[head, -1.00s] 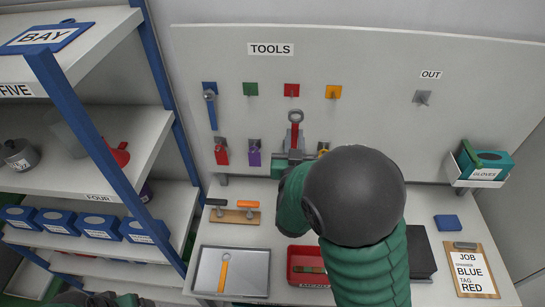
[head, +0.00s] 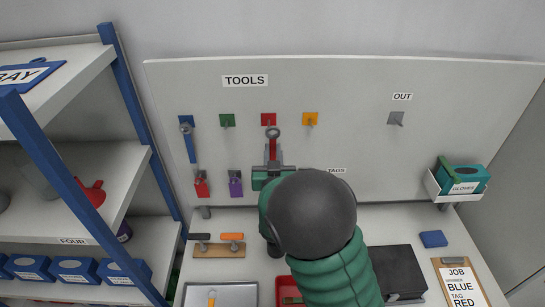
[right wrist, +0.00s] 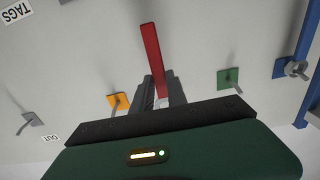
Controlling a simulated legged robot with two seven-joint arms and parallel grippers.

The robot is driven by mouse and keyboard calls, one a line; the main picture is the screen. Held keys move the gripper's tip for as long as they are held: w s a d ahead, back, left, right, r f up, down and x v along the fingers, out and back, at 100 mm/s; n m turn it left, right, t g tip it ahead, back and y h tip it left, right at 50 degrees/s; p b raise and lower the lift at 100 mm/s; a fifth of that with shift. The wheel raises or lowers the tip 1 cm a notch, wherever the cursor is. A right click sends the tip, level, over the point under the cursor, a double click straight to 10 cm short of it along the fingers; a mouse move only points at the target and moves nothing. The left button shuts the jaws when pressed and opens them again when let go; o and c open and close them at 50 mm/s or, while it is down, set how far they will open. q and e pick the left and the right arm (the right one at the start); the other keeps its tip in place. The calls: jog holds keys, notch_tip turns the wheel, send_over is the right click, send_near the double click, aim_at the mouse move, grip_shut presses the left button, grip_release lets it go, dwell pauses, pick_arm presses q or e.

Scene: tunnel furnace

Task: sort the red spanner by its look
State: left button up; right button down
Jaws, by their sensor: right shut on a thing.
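The red spanner (head: 272,151) is upright in front of the tool board (head: 330,110), its grey ring end at the top, just below the red square peg (head: 269,119). In this view I cannot tell whether the ring touches the peg. My right gripper (head: 271,165) is shut on the spanner's red handle. In the right wrist view, which is upside down, the red handle (right wrist: 151,45) sticks out past the two dark fingers (right wrist: 159,90); the ring end is hidden there. My left gripper is not in view.
A blue spanner (head: 190,146) hangs at the blue peg. Green (head: 227,120) and orange (head: 310,118) pegs flank the red one. The OUT peg (head: 395,118) is bare. The job card (head: 461,285) reads spanner BLUE, tag RED. A glove box (head: 462,180) juts out at right.

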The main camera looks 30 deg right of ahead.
jog(key=w, duration=0.1)
jog(key=w+b, duration=0.1)
jog(key=shift+w+d+f, duration=0.4)
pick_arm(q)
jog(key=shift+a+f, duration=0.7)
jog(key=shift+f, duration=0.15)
pick_arm(e)
jog(key=shift+a+f, duration=0.1)
jog(key=shift+a, duration=0.2)
jog(key=c, duration=1.4)
grip_release()
jog(key=shift+d, duration=0.2)
jog(key=shift+c, duration=0.2)
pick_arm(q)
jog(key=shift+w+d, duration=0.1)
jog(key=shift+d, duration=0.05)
pick_arm(e)
jog(key=shift+o, duration=0.9)
jog(key=shift+w, duration=0.15)
